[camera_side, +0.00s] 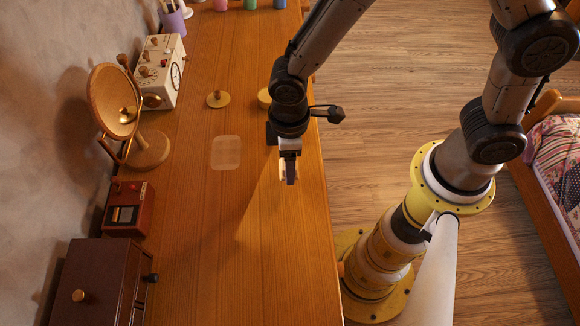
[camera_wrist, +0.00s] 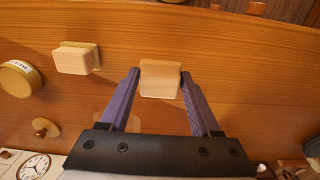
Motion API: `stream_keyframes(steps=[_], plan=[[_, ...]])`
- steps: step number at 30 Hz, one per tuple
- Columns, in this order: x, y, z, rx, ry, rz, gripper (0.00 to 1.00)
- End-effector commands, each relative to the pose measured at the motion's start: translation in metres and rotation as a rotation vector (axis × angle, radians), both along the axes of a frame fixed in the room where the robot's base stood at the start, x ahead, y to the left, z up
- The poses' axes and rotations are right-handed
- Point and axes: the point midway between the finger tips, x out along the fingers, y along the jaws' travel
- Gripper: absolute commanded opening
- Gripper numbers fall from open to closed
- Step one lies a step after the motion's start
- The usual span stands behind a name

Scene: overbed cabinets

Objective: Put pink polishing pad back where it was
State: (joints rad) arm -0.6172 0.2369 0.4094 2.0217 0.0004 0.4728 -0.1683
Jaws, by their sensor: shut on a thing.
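My gripper (camera_side: 288,178) is over the right part of the wooden surface, and in the wrist view (camera_wrist: 160,84) its purple fingers are shut on a pale wooden block (camera_wrist: 160,85). The block has a tan to pinkish layer on its far side, which fits the pink polishing pad; its colour is weak in this light. In the side view only a pale bit of it shows beside the fingers. Whether it touches the surface I cannot tell. A pale rounded-square patch (camera_side: 226,152) lies on the wood left of my gripper. It is partly hidden in the wrist view.
A similar block with a yellow-green layer (camera_wrist: 75,58) stands near a yellow tin (camera_wrist: 18,78). A knobbed disc (camera_side: 217,98), a round wooden stand (camera_side: 112,100), a white clock box (camera_side: 165,72), a red-brown box (camera_side: 128,208) and a dark cabinet (camera_side: 95,285) line the left. The front middle is clear.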

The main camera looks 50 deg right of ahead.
Motion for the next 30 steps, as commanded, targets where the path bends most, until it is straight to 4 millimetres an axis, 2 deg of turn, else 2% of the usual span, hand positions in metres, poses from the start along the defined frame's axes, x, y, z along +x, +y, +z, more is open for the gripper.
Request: stream_keyframes(steps=[3,6,19,20,21,24,30], plan=[[-0.002,-0.001,-0.019,-0.003,0.004,0.000,0.19],[-0.001,-0.001,-0.027,-0.002,0.004,0.000,0.19],[-0.001,-0.001,-0.032,-0.001,0.001,0.000,0.19],[-0.001,-0.001,-0.031,-0.001,0.001,0.000,0.69],[-0.001,-0.001,-0.031,-0.001,0.001,0.000,0.76],[-0.001,-0.001,-0.031,-0.001,0.001,0.000,0.94],[-0.001,-0.001,-0.031,-0.001,0.001,0.000,0.94]])
